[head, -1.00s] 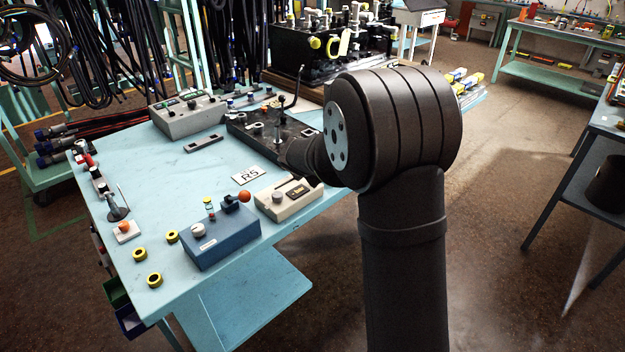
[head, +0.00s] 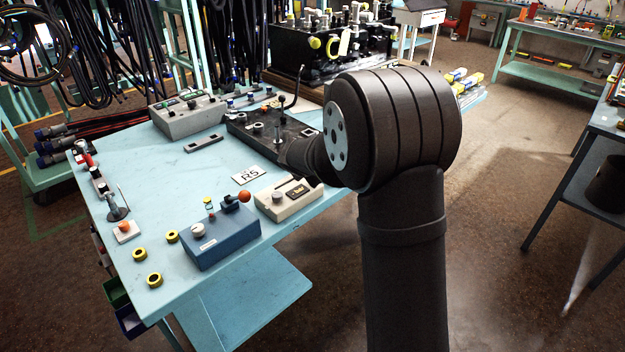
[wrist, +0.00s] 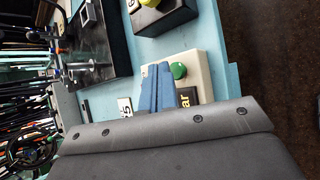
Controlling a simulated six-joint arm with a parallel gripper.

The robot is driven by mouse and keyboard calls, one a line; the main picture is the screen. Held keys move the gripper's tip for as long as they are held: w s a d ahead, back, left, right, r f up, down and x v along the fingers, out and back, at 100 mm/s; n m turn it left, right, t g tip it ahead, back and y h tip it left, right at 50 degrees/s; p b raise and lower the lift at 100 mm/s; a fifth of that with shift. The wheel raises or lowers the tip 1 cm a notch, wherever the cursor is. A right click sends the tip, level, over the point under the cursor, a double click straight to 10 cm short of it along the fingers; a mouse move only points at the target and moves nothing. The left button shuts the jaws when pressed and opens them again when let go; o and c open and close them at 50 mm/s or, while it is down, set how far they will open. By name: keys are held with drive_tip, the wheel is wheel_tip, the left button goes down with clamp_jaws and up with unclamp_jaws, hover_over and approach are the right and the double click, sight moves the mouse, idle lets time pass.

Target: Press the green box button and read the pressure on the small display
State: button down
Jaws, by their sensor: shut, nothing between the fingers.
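The beige box (head: 275,212) lies on the light blue table near its right edge, with a grey knob (head: 278,197) and a small dark display (head: 297,192). In the wrist view the box (wrist: 197,60) carries a round green button (wrist: 179,70). The display (wrist: 187,97) shows the letters "ar"; the rest is hidden by my gripper body, and no pressure number can be read. My gripper's blue fingers (wrist: 157,70) are shut and empty, over the box just left of the button. I cannot tell their height. My arm hides the gripper and the button in the head view.
A blue box (head: 222,240) with an orange-knobbed lever stands beside the beige box. An "R5" card (head: 248,175) lies behind it. A black valve plate (head: 262,140) with upright levers is close to my arm. Yellow rings lie at the front left.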

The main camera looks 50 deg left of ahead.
drive_tip(key=shift+f, duration=0.4)
drive_tip(key=shift+f, duration=0.5)
idle(0.8)
drive_tip(key=shift+r, duration=0.95)
drive_tip(key=shift+r, duration=2.5)
drive_tip(key=shift+f, duration=0.1)
wheel_tip(320, 180, up, 4)
